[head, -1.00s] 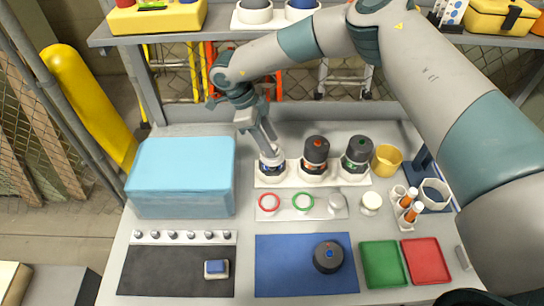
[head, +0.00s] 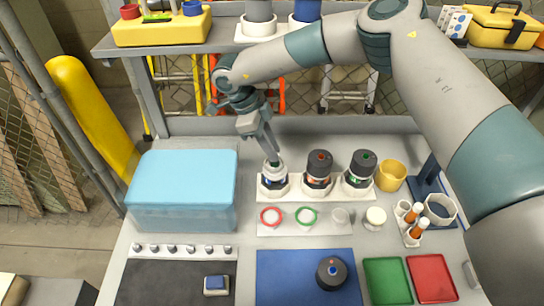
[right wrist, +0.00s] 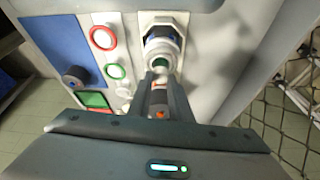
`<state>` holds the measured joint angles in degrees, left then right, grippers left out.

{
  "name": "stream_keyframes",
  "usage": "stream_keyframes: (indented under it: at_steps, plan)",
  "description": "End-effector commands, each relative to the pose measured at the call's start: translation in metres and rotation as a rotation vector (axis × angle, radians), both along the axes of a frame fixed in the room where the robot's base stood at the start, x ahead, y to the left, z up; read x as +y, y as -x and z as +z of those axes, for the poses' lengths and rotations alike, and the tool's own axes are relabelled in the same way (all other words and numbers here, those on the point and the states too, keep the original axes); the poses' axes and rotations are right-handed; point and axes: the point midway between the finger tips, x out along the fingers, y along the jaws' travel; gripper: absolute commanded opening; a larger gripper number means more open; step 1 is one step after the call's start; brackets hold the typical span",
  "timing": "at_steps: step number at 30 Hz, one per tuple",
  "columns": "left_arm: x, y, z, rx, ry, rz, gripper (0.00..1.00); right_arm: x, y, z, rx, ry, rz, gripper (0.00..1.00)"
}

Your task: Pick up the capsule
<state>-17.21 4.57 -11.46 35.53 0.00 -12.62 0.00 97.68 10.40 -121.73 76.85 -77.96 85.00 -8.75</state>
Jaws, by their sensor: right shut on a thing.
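My right gripper (head: 272,152) reaches down to the open blue-banded canister (head: 274,183) in the left socket of the white rack. In the right wrist view the fingers (right wrist: 160,76) are closed at the canister's white neck (right wrist: 163,43). A small greenish bit shows between the fingertips there. It may be the capsule, but the fingers hide most of it. I cannot tell whether it is inside the mouth or just above it. My left gripper is not in view.
Two dark-capped canisters, orange-marked (head: 319,168) and green-marked (head: 361,167), stand to the right in the rack. A dark cap with a blue dot (head: 331,272) lies on the blue mat (head: 285,275). A blue box (head: 183,185) stands left. A yellow cup (head: 391,176) stands right.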

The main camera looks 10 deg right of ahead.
Motion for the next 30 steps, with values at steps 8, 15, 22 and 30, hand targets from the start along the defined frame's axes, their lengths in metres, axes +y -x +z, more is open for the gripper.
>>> stream_keyframes:
  at_steps: [8, 15, 22, 30]
  plan:
    - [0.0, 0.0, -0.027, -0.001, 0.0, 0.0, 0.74, 0.0, -0.001, 0.044, -0.003, -0.001, 0.001, 0.0]
    - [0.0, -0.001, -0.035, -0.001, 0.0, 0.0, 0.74, 0.0, 0.0, 0.072, -0.002, -0.002, 0.0, 0.0]
    - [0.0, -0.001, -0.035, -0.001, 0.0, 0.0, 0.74, 0.0, 0.0, 0.076, 0.0, 0.0, 0.001, 0.0]
    - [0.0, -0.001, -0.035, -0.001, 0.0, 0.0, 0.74, 0.0, 0.0, 0.076, 0.0, 0.0, 0.001, 0.0]
